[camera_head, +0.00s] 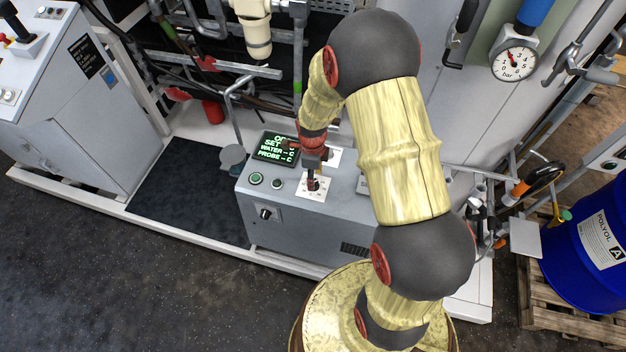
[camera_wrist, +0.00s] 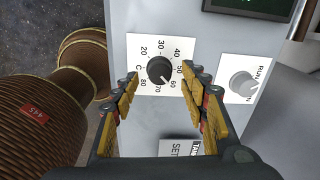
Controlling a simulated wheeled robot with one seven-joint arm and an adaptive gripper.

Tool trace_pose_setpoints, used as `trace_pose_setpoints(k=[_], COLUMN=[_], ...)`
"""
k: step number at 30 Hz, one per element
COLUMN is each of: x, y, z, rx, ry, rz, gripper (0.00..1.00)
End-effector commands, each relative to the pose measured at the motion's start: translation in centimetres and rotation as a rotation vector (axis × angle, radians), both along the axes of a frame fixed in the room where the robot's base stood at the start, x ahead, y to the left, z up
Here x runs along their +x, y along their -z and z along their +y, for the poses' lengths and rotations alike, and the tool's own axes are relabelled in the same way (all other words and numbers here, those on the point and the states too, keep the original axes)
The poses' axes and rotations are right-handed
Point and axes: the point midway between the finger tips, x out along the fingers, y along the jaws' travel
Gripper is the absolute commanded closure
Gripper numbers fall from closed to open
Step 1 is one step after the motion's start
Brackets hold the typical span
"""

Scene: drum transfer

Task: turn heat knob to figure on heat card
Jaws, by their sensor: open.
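The heat knob (camera_wrist: 160,70) is a round black knob on a white dial plate (camera_wrist: 139,50), marked from 20 to 80 with a C. A pale pointer line seems to lie toward the 60–70 side, but I cannot read it exactly. My gripper (camera_wrist: 160,76) is open, with one yellow-padded finger on each side of the knob and gaps showing. In the head view my gripper (camera_head: 313,184) is over the top of the grey control box (camera_head: 300,228). A card (camera_wrist: 180,148) reading "SET" lies below the dial, partly hidden; its figure cannot be read.
A grey knob (camera_wrist: 243,86) marked RUN sits right of the dial. A dark display (camera_head: 276,148) with green text stands behind the buttons (camera_head: 256,178). A black switch (camera_head: 265,214) is on the box front. A blue drum (camera_head: 590,245) stands on a pallet at right.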

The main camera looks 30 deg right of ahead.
Motion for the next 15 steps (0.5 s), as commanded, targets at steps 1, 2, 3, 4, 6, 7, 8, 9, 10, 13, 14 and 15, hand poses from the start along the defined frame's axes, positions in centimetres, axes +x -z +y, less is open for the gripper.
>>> trace_pose_setpoints(k=[1,2,3,4,6,7,8,9,10,13,14,15], x=[0.1,0.1,0.1,0.0,0.0,0.0,-0.1,-0.1,-0.1,-0.2,-0.2,-0.3], y=[-1.2,-1.8,-2.7,-3.3,-4.7,-5.3,-5.8,-6.5,-6.9,-8.1,-8.4,-8.7], z=[0.0,0.0,0.0,0.1,0.1,0.1,0.1,0.2,0.2,0.2,0.2,0.2], rx=[-0.001,-0.001,-0.002,-0.001,-0.001,-0.001,0.0,-0.001,0.0,0.0,0.0,0.0], ry=[0.0,0.0,0.0,-0.001,0.0,-0.001,0.0,0.0,0.0,0.0,0.0,0.0], rz=[-0.004,-0.004,-0.005,-0.004,-0.004,-0.004,-0.004,-0.003,-0.004,-0.002,-0.001,0.0], gripper=[0.56,0.56,0.56,0.56,0.56,0.56,0.56,0.56,0.56,0.56,0.56,0.56])
